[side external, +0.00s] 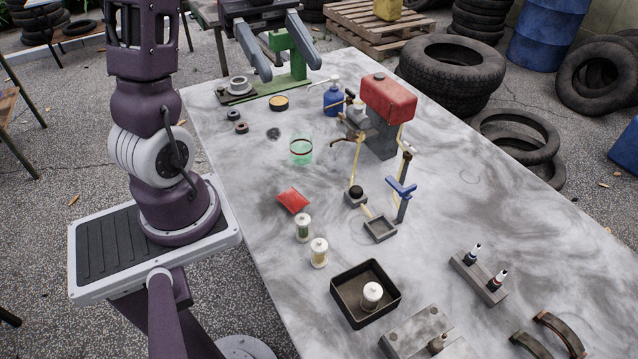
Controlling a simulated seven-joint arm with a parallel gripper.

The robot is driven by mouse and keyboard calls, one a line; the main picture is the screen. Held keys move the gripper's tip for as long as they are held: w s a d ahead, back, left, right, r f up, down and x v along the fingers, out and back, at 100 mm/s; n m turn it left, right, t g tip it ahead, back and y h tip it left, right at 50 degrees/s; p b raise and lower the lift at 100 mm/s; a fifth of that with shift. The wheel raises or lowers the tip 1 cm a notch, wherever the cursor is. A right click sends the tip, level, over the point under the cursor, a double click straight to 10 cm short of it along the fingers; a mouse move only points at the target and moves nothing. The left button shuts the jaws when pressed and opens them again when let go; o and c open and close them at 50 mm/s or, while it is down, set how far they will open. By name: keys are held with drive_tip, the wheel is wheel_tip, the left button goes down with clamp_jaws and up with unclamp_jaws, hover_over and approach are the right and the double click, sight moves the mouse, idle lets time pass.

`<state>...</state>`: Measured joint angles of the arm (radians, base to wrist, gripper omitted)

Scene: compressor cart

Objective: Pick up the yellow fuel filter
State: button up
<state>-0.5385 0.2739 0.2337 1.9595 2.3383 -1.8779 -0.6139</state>
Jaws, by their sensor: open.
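A small clear canister with a yellowish inside, which looks like the yellow fuel filter (319,254), stands upright on the table, left of the black tray. A similar canister with a greenish inside (303,229) stands just behind it. A third, whitish one (371,295) stands in the black tray (344,309). My gripper (290,71) is at the far end of the table, in front of or over a green stand (300,62).
A red packet (293,200) lies behind the canisters. A red-topped compressor (388,98) with hoses and a blue-handled part (401,188) stand to the right. A grey block (430,335) is at the front.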

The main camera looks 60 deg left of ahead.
approach(319, 252)
drive_tip(key=x, duration=0.4)
drive_tip(key=f+x, duration=0.1)
drive_tip(key=x, duration=0.1)
drive_tip(key=shift+w+f, duration=0.2)
drive_tip(key=shift+w, duration=0.2)
clamp_jaws()
